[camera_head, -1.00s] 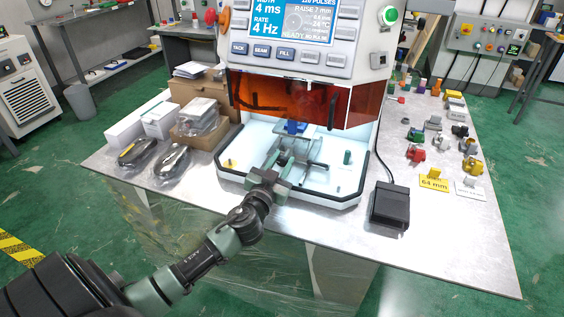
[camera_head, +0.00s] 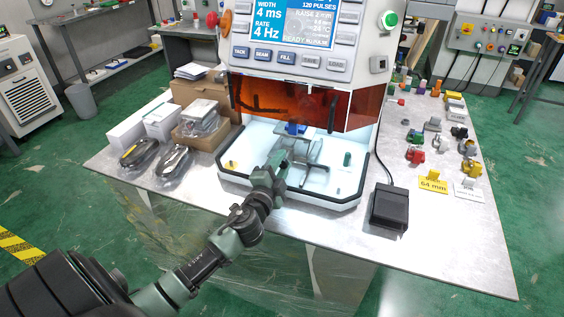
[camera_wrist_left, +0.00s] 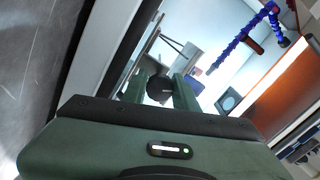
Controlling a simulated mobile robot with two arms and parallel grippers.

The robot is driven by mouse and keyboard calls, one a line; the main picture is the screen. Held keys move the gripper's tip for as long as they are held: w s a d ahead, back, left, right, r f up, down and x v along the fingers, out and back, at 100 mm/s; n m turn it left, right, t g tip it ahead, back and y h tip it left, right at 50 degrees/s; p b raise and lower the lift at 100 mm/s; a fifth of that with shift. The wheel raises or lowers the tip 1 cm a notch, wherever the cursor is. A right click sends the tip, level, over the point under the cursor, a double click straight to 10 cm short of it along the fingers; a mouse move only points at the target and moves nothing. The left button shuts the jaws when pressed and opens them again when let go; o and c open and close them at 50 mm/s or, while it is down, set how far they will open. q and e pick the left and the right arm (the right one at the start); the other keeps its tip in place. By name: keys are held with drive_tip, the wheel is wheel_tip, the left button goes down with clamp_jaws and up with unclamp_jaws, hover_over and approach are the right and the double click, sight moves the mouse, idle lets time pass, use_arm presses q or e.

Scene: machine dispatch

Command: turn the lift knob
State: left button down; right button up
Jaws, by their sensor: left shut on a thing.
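The lift knob (camera_wrist_left: 160,88) is a dark round knob in the left wrist view, between the two green fingers of my left gripper (camera_wrist_left: 158,90). The fingers are shut on it. In the head view my left gripper (camera_head: 279,161) reaches over the front rim into the white work tray of the machine, and it hides the knob there. A grey stage (camera_head: 305,150) with a flat plate sits just beyond the gripper, with a blue block (camera_head: 295,128) behind it. My right gripper is not in view.
The machine's orange shield (camera_head: 290,103) hangs above the tray, and its screen (camera_head: 295,22) shows settings. A black pedal (camera_head: 389,207) stands to the right. Bagged dark items (camera_head: 171,161) and boxes lie left. Several small coloured parts stand on the right of the table.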

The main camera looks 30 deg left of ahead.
use_arm(q)
drive_tip(key=m+p, duration=0.1)
drive_tip(key=m, duration=0.4)
drive_tip(key=shift+m, duration=0.4)
idle(0.3)
drive_tip(key=c, duration=1.1)
unclamp_jaws()
